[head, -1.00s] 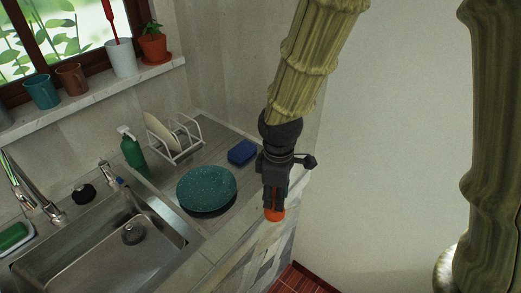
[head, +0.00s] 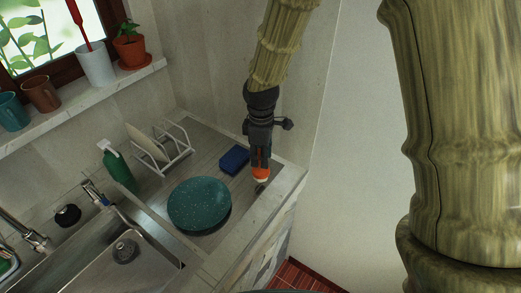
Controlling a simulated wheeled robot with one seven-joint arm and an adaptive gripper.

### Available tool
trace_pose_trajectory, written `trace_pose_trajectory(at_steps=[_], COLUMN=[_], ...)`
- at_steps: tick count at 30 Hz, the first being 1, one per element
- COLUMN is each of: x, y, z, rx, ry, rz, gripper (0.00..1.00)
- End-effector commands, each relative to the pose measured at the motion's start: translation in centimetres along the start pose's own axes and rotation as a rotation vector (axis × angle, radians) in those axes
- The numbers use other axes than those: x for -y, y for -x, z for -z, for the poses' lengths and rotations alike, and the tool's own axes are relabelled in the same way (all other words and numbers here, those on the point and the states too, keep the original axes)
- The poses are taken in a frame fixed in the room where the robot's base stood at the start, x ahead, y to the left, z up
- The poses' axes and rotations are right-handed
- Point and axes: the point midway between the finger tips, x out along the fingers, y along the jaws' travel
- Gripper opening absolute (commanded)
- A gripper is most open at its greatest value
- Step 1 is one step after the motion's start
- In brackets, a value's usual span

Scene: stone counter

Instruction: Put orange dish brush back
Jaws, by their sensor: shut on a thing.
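My gripper (head: 260,161) points down over the right end of the counter, just right of the blue sponge. It is shut on an orange object (head: 261,174), which I take to be the orange dish brush. Only a small orange part shows below the fingers, and the rest is hidden. A small dark patch (head: 260,187) lies just below it; I cannot tell whether it is bristles or shadow, or whether the brush touches the counter. A red-handled tool stands in a white cup (head: 96,64) on the windowsill.
A blue sponge (head: 234,160), teal plate (head: 200,203), white dish rack (head: 176,158) and green soap bottle (head: 118,170) stand on the counter. The sink (head: 135,262) is at lower left. Mugs and a potted plant (head: 130,48) line the sill. A wall rises behind the counter.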

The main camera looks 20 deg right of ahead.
Motion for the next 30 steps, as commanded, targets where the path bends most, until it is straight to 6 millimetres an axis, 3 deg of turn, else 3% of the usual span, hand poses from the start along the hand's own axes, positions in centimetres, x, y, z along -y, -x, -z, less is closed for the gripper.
trace_pose_trajectory(at_steps=[4,12,25,30], x=[-2.4,-4.0,-4.2,-4.2], y=[0.1,-0.2,-3.6,-3.9], z=[0.6,0.9,1.1,1.1], rx=[-0.001,-0.002,0.001,-0.001], ry=[0.000,0.000,0.001,0.000], rz=[-0.001,-0.003,0.002,0.000], gripper=[0.07,0.07,0.07,0.07])
